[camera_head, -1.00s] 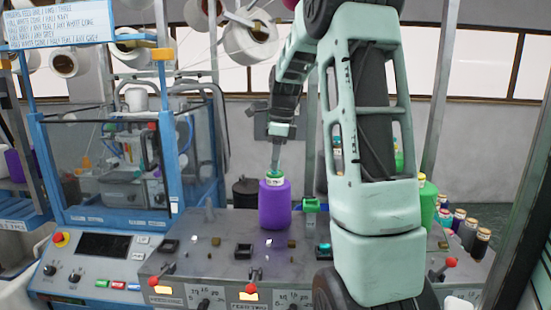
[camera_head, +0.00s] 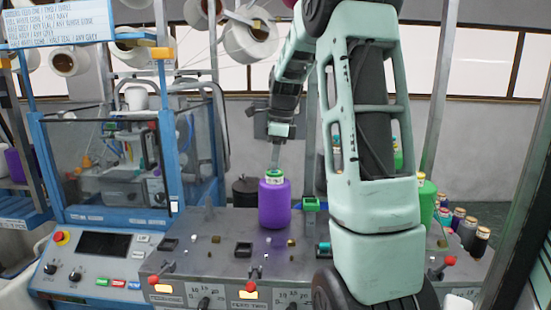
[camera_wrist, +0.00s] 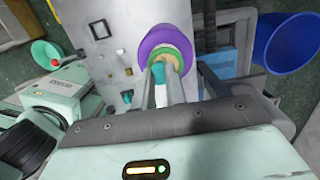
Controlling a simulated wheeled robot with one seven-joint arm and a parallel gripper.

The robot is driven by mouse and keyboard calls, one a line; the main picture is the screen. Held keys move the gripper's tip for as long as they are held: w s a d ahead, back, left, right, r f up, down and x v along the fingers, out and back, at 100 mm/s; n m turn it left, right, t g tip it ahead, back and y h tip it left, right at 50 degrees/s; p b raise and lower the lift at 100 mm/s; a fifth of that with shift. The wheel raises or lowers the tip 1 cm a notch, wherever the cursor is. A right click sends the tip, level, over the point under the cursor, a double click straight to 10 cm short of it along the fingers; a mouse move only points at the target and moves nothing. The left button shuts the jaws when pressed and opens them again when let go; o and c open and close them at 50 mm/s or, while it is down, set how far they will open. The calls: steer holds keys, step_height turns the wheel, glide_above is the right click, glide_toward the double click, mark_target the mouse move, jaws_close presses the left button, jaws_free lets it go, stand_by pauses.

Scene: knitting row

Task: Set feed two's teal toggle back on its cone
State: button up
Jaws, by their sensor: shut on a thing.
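A purple cone (camera_head: 274,207) stands upright on the grey bench behind the feed two label (camera_head: 248,294). Its top shows a pale and green band. My gripper (camera_head: 275,160) points straight down over the cone's top. In the wrist view, my gripper (camera_wrist: 161,84) is shut on a small teal toggle (camera_wrist: 158,72), which sits over the middle of the purple cone (camera_wrist: 146,46). Whether the toggle touches the cone is hard to tell. The fingers hide part of it.
A green bracket (camera_head: 312,204) stands right of the cone. Another teal piece (camera_head: 323,247) sits on the bench, partly behind my arm. A blue-framed machine (camera_head: 110,165) stands left. Several small spools (camera_head: 470,230) are at right.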

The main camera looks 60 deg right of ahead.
steer(key=shift+f, duration=0.25)
jaws_close()
steer(key=o, duration=0.8)
jaws_free()
steer(key=shift+o, duration=0.2)
steer(key=shift+r, duration=0.1)
step_height(320, 180, up, 17)
steer(key=s+d+b, duration=0.1)
steer(key=b, duration=0.2)
steer(key=shift+s, duration=0.4)
steer(key=shift+r, duration=0.1)
